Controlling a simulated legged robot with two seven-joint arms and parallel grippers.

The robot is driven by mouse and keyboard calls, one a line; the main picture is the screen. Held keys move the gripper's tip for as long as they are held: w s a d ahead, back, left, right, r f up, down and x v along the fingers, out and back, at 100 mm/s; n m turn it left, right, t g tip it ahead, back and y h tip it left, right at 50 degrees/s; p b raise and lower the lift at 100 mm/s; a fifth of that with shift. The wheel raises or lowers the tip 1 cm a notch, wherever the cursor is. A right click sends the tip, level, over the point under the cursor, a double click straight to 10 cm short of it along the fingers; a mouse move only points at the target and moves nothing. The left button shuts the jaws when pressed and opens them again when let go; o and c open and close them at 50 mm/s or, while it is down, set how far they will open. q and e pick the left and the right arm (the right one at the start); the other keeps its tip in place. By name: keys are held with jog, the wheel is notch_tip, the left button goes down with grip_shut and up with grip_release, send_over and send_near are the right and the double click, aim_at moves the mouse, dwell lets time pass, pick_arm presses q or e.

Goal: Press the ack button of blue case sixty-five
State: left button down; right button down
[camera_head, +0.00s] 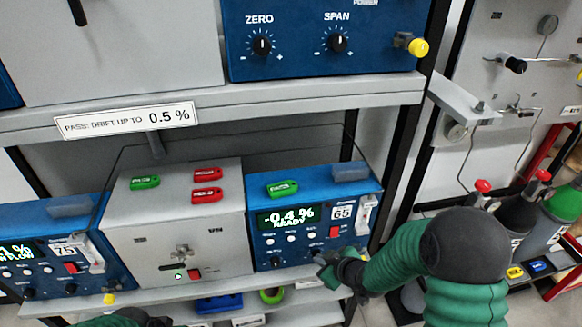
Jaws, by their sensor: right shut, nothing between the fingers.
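Blue case sixty-five (258,257) stands on the lower shelf, right of the grey box. Its plate reads 65 and its screen (287,218) reads "-0.4 % READY". Below the screen is a row of small white buttons (291,238) with labels too small to read, so I cannot tell which is ack. A red switch (335,232) sits right of them. My right gripper (326,272) is shut and empty, close to the case's lower front edge; I cannot tell if it touches. My left arm's green and dark end (135,318) shows at the bottom edge; its fingers are not clear.
A grey box (165,235) with green and red tags on top separates case sixty-five from another blue case, marked 75 (105,255). The upper shelf (300,98) overhangs them. Gas cylinders (555,215) stand at the right.

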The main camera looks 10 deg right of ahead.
jog(key=s+d+r+m+g+h, duration=0.1)
jog(key=s+r+m+g, duration=0.1)
jog(key=s, duration=0.8)
jog(key=s+d+r+m+g+h, duration=0.2)
jog(key=s+r+m+g, duration=0.1)
jog(key=s, duration=0.7)
jog(key=m+g, duration=0.1)
jog(key=m, duration=0.1)
jog(key=shift+m, duration=0.4)
pick_arm(q)
jog(key=shift+s, duration=0.15)
pick_arm(e)
jog(key=shift+s, duration=0.2)
jog(key=shift+w+a, duration=0.15)
